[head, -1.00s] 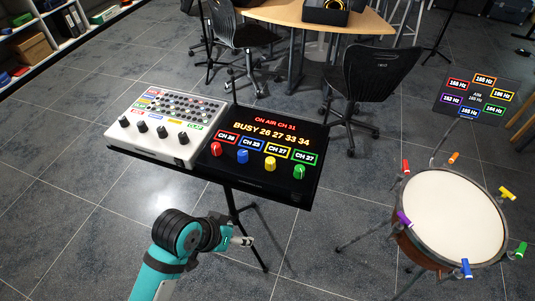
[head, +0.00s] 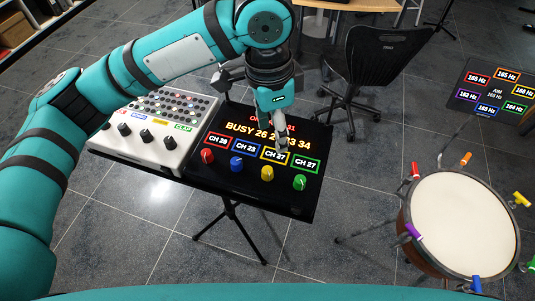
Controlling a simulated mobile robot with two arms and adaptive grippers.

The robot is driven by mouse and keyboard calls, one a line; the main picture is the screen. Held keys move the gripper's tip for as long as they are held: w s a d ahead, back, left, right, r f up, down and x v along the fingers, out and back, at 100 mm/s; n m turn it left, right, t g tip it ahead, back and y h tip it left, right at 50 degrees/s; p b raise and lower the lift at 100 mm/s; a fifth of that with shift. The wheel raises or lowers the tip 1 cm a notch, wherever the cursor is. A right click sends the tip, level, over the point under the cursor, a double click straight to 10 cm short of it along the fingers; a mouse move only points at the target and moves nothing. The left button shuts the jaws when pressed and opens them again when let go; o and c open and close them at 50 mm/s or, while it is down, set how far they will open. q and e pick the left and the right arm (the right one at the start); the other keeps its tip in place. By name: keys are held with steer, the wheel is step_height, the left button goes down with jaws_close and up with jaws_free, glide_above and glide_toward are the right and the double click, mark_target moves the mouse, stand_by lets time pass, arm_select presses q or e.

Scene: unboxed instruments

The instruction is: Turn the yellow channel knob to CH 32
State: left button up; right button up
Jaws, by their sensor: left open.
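The yellow knob (head: 267,173) stands on the black channel panel (head: 225,178), between the blue knob (head: 237,163) and the green knob (head: 300,182). The red knob (head: 207,156) is at the left of the row. The label above the yellow knob reads CH 27. The panel's display shows BUSY 26 27 33 34, partly covered by my gripper. My left gripper (head: 282,146) points down over the panel, open, just above and behind the yellow knob. I cannot tell whether its fingers touch anything. My right gripper is not in view.
A white mixer (head: 180,157) with dark knobs sits left of the panel. A drum (head: 460,220) with coloured tuning pegs stands at the right, below a frequency display (head: 495,90). A black chair (head: 375,65) stands behind.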

arm_select(q)
steer(key=w+a+r+y, duration=0.1)
steer(key=r, duration=0.1)
glide_toward(267, 170)
step_height(267, 170, down, 8)
steer(key=shift+f+p, duration=0.1)
steer(key=shift+p, duration=0.2)
steer(key=shift+f, duration=0.7)
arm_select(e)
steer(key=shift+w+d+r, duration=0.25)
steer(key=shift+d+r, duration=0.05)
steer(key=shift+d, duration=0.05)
arm_select(q)
steer(key=shift+c, duration=0.3)
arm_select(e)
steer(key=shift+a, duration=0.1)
arm_select(q)
steer(key=shift+c, duration=1.1)
jaws_close()
